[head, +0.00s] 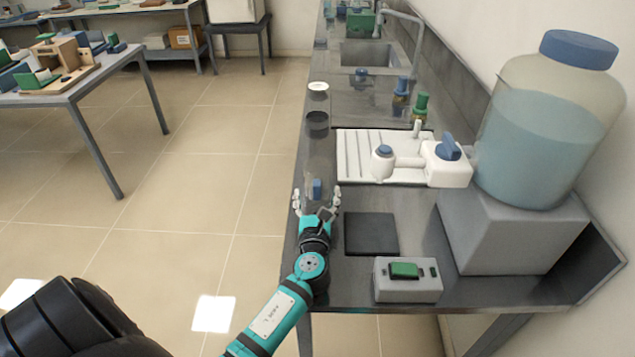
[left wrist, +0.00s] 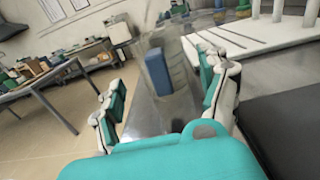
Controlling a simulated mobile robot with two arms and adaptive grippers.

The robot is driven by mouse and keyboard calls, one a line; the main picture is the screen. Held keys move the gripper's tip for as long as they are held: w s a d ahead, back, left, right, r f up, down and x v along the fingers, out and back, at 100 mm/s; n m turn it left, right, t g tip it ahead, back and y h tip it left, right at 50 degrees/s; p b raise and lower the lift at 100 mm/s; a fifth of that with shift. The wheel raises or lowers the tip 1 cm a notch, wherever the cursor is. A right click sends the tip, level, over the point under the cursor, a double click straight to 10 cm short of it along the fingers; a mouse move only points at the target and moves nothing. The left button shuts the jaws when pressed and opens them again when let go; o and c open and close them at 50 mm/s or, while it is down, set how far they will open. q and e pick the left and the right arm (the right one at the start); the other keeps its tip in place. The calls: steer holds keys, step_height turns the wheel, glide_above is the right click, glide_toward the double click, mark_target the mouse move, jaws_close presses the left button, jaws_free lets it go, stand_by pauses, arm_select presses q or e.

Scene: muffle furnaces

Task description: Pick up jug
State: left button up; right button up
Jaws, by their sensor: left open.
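The jug (head: 318,166) is a clear, see-through vessel with a blue handle, standing on the dark bench near its left edge. It also shows in the left wrist view (left wrist: 180,85), with marks on its wall and the blue handle toward me. My left gripper (head: 317,196) is open, with its white-and-teal fingers on either side of the blue handle. In the left wrist view the open fingers (left wrist: 165,100) flank the handle; I cannot tell whether they touch it. My right gripper is not in view.
A black pad (head: 371,234) and a grey box with a green button (head: 407,280) lie right of my gripper. A white draining tray (head: 360,157) and a large water bottle (head: 545,130) stand beyond. A dark cup (head: 317,121) stands behind the jug. Left is open floor.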

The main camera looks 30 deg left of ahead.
mark_target(317, 181)
arm_select(q)
steer(key=shift+w+a, duration=0.3)
steer(key=shift+w, duration=0.2)
steer(key=shift+w+a, duration=0.25)
steer(key=shift+w, duration=0.1)
steer(key=x, duration=0.3)
steer(key=shift+w+a+f, duration=0.25)
steer(key=shift+w, duration=0.05)
steer(key=shift+w+a, duration=0.25)
steer(key=shift+w, duration=0.2)
steer(key=shift+s, duration=0.1)
steer(key=shift+c, duration=0.7)
steer(key=c, duration=0.8)
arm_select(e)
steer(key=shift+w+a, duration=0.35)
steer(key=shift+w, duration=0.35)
arm_select(q)
steer(key=shift+r, duration=0.1)
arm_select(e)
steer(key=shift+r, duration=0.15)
